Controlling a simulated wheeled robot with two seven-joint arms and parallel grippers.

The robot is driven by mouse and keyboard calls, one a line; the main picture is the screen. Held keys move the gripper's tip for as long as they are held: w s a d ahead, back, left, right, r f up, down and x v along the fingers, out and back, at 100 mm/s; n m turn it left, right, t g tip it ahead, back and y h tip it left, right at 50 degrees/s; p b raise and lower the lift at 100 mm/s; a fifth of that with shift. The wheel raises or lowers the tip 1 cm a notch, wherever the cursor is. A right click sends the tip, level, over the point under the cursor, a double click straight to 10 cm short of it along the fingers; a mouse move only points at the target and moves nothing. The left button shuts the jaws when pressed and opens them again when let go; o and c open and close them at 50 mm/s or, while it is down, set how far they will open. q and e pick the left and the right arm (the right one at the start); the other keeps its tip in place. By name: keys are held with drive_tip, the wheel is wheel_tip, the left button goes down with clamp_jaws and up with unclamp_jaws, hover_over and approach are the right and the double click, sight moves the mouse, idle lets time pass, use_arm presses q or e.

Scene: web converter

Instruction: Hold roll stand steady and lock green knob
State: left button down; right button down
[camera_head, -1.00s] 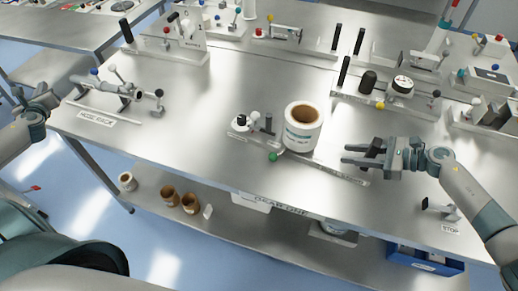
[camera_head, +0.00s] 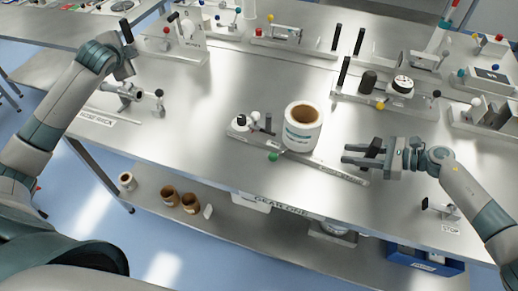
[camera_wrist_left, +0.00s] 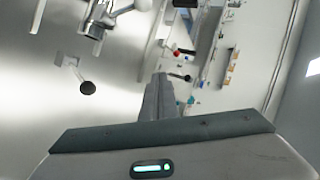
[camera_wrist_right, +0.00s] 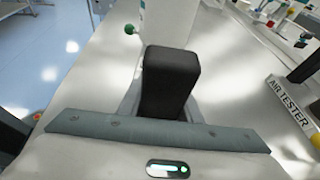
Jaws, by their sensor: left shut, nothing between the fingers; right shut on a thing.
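The roll stand (camera_head: 328,170) lies along the front part of the steel table and carries an upright white roll (camera_head: 303,128) with a brown core. The green knob (camera_head: 273,156) is at the stand's front left, below the roll; it also shows in the right wrist view (camera_wrist_right: 130,29). My right gripper (camera_head: 350,154) is shut on a black block-like handle (camera_wrist_right: 170,80) at the stand's right end. My left gripper (camera_head: 127,58) is shut and empty, raised above the table's left side, well away from the roll; its closed fingers show in the left wrist view (camera_wrist_left: 160,95).
The nose neck fixture (camera_head: 125,92) stands at the left, under my left arm. A white unit with a lever (camera_head: 180,45) is behind it. Gauge fixtures (camera_head: 400,88) stand at the back right, a stop lever (camera_head: 440,208) at the front right. The table between the nose neck and roll is clear.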

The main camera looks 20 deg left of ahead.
sight(281, 152)
use_arm(q)
drive_tip(key=s+d+f+n+g+h, duration=0.1)
drive_tip(key=s+d+f+g+h, duration=0.1)
drive_tip(key=d, duration=0.9)
drive_tip(key=s+d+f+n+g+h, duration=0.2)
drive_tip(key=d+f+h, duration=0.4)
drive_tip(key=d, duration=0.6)
drive_tip(key=s+d+f+n+g+h, duration=0.2)
drive_tip(key=s+d+f+g+h, duration=0.2)
drive_tip(key=d, duration=0.8)
wheel_tip(281, 152, down, 2)
drive_tip(key=shift+s+f+h, duration=0.1)
drive_tip(key=shift+s+h, duration=0.2)
drive_tip(key=shift+h, duration=0.1)
drive_tip(key=x, duration=1)
drive_tip(key=shift+s+d+r, duration=0.1)
drive_tip(key=shift+s+d, duration=0.05)
drive_tip(key=shift+d, duration=0.4)
drive_tip(key=shift+s+d+r, duration=0.1)
drive_tip(key=shift+d+r, duration=0.05)
drive_tip(key=shift+d, duration=0.4)
drive_tip(key=shift+s+d+r, duration=0.15)
drive_tip(key=shift+s+d, duration=0.1)
drive_tip(key=shift+d, duration=0.55)
